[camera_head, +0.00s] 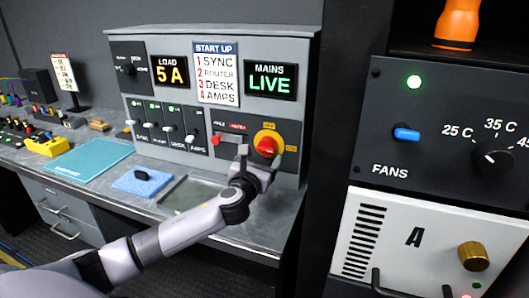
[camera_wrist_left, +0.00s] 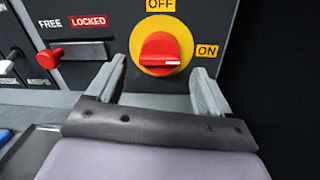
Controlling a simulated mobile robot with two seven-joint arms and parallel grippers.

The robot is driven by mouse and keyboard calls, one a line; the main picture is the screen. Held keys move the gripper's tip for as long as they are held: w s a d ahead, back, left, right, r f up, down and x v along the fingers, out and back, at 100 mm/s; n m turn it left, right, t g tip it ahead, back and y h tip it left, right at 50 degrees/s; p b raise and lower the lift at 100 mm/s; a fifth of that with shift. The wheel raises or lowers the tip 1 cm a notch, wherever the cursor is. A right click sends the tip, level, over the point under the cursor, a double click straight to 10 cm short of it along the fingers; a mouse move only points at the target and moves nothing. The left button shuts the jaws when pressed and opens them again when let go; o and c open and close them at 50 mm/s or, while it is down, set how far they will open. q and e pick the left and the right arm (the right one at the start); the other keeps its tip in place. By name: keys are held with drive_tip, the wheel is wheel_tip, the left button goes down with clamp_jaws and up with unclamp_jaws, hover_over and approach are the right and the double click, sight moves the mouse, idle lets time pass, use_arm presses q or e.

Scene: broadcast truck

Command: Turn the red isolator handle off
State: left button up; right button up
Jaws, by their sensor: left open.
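The red isolator handle (camera_head: 267,146) sits on a round yellow plate at the lower right of the grey control panel. In the left wrist view the red handle (camera_wrist_left: 161,54) is close ahead, with its white mark pointing right toward the yellow ON label (camera_wrist_left: 207,51). The OFF label (camera_wrist_left: 160,5) is above it. My left gripper (camera_head: 259,160) is open just in front of and slightly below the handle. In the left wrist view its fingers (camera_wrist_left: 158,80) stand to either side of the handle's lower part, and no contact shows. My right gripper is not in view.
A red-knobbed slide bolt (camera_wrist_left: 53,57) marked FREE and LOCKED is left of the isolator. The MAINS display (camera_head: 270,80) reads LIVE. A metal tray (camera_head: 190,194) and a blue sponge (camera_head: 142,181) lie on the desk below. A dark equipment rack (camera_head: 440,130) stands close on the right.

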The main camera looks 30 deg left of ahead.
sight(265, 152)
use_arm(q)
drive_tip(key=shift+x, duration=1.7)
drive_tip(key=c, duration=1)
